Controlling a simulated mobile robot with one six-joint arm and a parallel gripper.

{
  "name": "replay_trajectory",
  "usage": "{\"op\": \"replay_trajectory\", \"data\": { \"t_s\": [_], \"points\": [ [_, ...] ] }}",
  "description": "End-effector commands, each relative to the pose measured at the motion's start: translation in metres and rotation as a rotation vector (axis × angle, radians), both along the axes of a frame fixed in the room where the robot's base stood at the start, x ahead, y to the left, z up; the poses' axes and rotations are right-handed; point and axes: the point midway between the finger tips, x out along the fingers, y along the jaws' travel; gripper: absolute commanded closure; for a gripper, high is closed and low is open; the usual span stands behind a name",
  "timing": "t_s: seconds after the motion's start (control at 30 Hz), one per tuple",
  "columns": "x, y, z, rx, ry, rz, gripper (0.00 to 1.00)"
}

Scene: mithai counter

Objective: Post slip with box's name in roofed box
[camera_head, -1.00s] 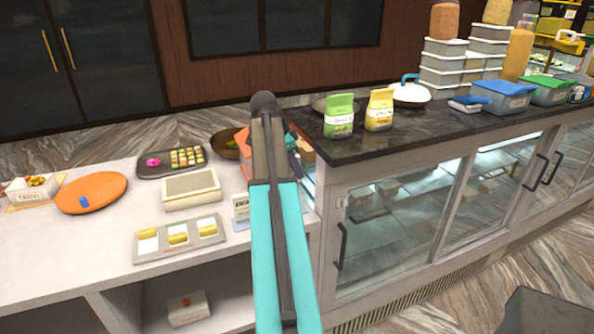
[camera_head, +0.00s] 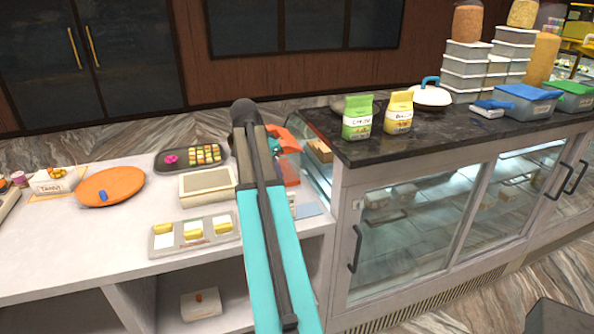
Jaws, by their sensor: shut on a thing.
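A white box with sweets, lettered "TANVI" (camera_head: 49,186), stands at the far left of the white counter. A grey tray (camera_head: 152,247) with three compartments lies near the counter's front edge. Each compartment holds a white piece and a yellow piece; I cannot read any writing on them. An orange-red thing with a sloping top (camera_head: 284,134) stands at the counter's right end, partly behind my arm; it may be the roofed box. My turquoise and grey arm crosses the middle of the view. It hides my gripper and whatever is in it.
An orange round board (camera_head: 122,184) with a small blue item, a dark sweets tray (camera_head: 170,165) and a cream flat-topped device (camera_head: 207,187) stand on the counter. A higher dark counter (camera_head: 420,140) with green and yellow packets stands to the right. Bare counter lies at front left.

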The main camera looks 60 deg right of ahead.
Motion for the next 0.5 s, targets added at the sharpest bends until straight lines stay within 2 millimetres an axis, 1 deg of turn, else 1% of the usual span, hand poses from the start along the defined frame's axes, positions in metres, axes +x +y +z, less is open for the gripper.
{"op": "replay_trajectory", "data": {
  "t_s": [0.03, 0.1, 0.37, 0.5],
  "points": [
    [0.010, 0.011, -0.002, 0.001, 0.000, 0.046, 1.00],
    [0.024, 0.025, -0.003, 0.005, 0.001, 0.106, 1.00],
    [0.068, 0.083, -0.008, 0.024, 0.008, 0.319, 1.00],
    [0.092, 0.120, -0.011, 0.032, 0.010, 0.446, 1.00]
  ]
}}
